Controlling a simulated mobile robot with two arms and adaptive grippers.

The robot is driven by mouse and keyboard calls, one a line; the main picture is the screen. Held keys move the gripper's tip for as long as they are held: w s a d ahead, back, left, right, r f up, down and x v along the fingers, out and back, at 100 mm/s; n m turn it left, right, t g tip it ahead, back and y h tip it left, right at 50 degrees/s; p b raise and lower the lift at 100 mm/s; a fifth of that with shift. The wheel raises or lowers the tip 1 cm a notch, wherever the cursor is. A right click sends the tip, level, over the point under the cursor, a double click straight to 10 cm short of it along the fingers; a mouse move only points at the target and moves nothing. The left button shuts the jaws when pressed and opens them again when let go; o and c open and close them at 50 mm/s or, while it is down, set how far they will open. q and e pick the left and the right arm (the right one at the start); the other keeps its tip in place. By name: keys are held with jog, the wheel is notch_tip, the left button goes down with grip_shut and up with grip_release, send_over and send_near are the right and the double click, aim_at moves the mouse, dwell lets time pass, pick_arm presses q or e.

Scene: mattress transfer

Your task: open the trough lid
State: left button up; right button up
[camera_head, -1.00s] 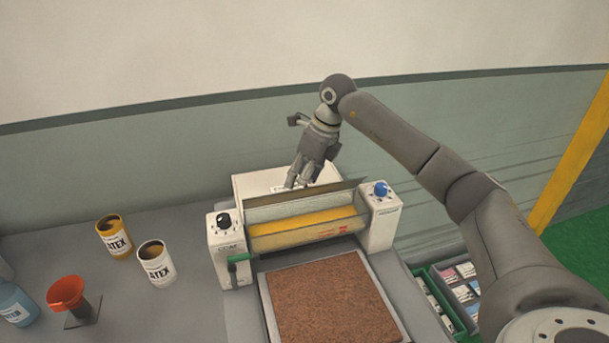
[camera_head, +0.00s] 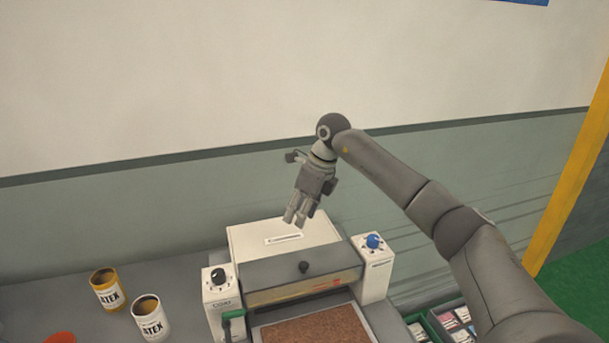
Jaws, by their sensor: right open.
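The trough lid (camera_head: 275,272) is a grey panel with a small black knob (camera_head: 304,267) on its upper face. It lies down across the top of the coating machine (camera_head: 218,291), between the two white end housings. Below its front edge, part of the yellow roller (camera_head: 290,293) shows. My right gripper (camera_head: 295,218) is open and empty, pointing down above the white rear box of the machine, behind the lid and apart from the knob. My left gripper is out of view.
Two latex cans (camera_head: 108,290) (camera_head: 151,318) stand on the grey table left of the machine. A brown slab (camera_head: 315,331) lies in front of the roller. The right housing carries a blue knob (camera_head: 373,241). Green crates (camera_head: 450,322) stand at the lower right.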

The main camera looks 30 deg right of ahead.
jog(key=w+d+r+p, duration=0.3)
jog(key=r+p, duration=0.3)
jog(key=shift+w+r, duration=0.2)
dwell(0.4)
dwell(0.5)
jog(key=shift+r, duration=0.1)
jog(key=v, duration=1.1)
jog(key=shift+d+r, duration=0.15)
jog(key=shift+r, duration=0.2)
jog(key=shift+s, duration=0.1)
